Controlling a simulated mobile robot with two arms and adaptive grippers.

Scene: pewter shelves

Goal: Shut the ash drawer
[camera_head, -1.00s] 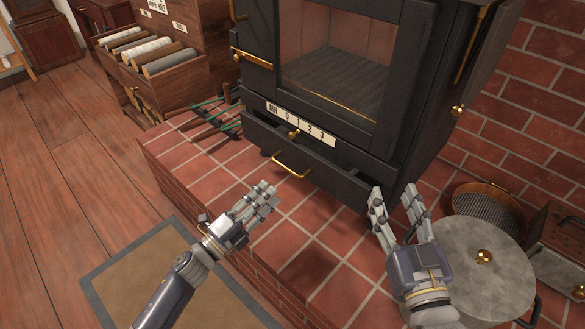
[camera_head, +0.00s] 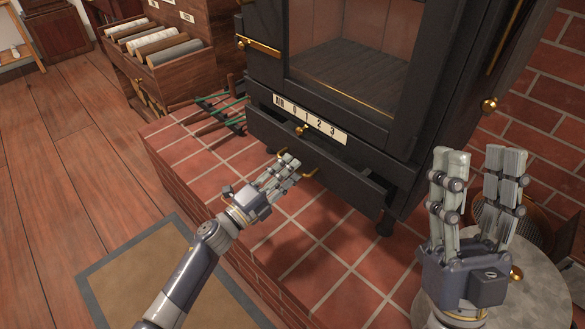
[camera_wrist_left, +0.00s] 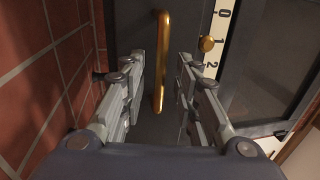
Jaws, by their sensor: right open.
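The ash drawer (camera_head: 350,183) is low on the black stove and stands a little pulled out, with a gap above its front. Its brass handle (camera_head: 311,175) is partly hidden by my left fingers in the head view. My left gripper (camera_head: 287,168) is open at the drawer front. In the left wrist view the brass handle (camera_wrist_left: 160,62) stands between the two spread fingers (camera_wrist_left: 158,85); whether they touch it I cannot tell. My right gripper (camera_head: 480,158) is open and empty, raised to the right of the drawer.
An air scale strip (camera_head: 312,118) with a brass knob (camera_head: 302,130) sits above the drawer. A brick hearth (camera_head: 205,165) lies beneath. Green-handled tools (camera_head: 225,112) lie left of the stove. A round grey lid (camera_head: 540,300) is below my right gripper.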

